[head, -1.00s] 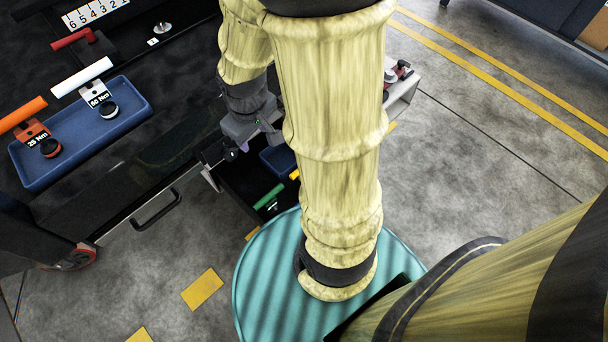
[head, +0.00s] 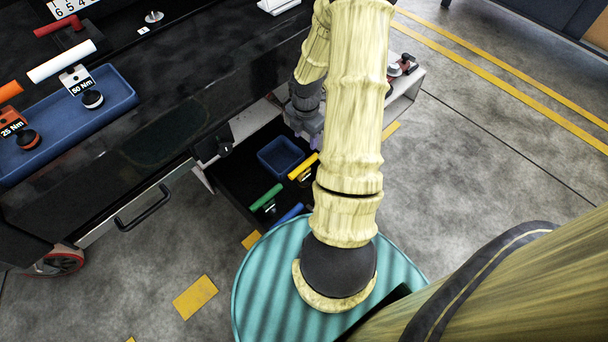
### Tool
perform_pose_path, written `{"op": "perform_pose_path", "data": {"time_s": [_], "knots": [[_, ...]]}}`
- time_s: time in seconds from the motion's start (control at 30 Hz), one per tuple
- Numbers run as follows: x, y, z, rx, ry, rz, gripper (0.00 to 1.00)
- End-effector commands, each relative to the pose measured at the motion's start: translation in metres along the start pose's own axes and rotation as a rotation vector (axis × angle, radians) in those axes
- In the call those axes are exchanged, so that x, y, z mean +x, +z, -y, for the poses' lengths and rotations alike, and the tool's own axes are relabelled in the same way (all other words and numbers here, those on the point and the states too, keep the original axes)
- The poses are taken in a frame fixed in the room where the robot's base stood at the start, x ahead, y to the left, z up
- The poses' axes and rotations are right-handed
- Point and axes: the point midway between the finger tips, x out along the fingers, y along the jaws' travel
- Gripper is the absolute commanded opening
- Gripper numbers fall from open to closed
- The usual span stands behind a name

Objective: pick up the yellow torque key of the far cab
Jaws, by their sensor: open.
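The yellow torque key (head: 303,166) lies in an open black drawer (head: 228,160) below the trolley top, with its bar-like handle slanting up to the right. Its label is too small to read, and its right end comes close to my arm in the picture. My gripper (head: 312,136) is above the drawer's far right part, just beyond the yellow key in the head view. The gripper is open and partly hidden by my own arm, and it appears apart from the key. I cannot tell its exact height over the drawer.
A blue bin (head: 281,157), a green key (head: 266,197) and a blue key (head: 289,214) share the drawer. A blue tray (head: 118,90) holds 25 Nm and 50 Nm keys on the trolley top. A grey ledge with red-black items (head: 400,66) lies right of my arm.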

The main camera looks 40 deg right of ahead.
Motion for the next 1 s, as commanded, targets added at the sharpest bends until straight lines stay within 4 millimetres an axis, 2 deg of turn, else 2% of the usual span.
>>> {"op": "perform_pose_path", "data": {"time_s": [0.27,1.0], "knots": [[0.006,-0.001,0.000,0.003,-0.001,0.000,0.47],[0.110,-0.001,0.001,0.004,-0.001,0.000,0.47]]}}
